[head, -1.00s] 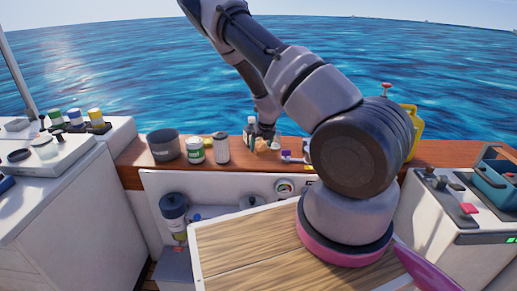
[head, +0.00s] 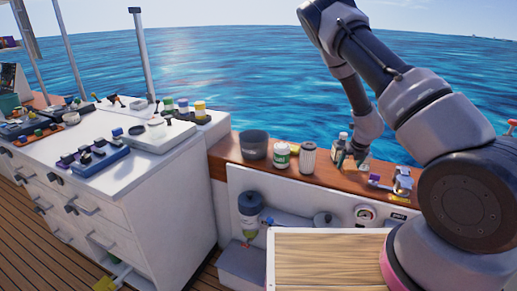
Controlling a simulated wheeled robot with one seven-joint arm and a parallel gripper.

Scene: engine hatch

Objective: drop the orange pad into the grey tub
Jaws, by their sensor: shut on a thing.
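The grey tub (head: 254,146) is a dark, round, open container, upright on the wooden ledge at the left end of a row of containers. My gripper (head: 350,161) is low over the ledge, to the right of the tub, with a white-green can and a ribbed white cylinder between them. Its fingers are shut on a small orange-tan thing, which I take for the orange pad (head: 349,164). The pad is tiny here and partly hidden by the fingers. I cannot tell whether it touches the ledge. The tub's inside floor is hidden.
The white-green can (head: 281,155) and ribbed white cylinder (head: 308,157) stand close together. A white cabinet (head: 150,185) with tools stands left.

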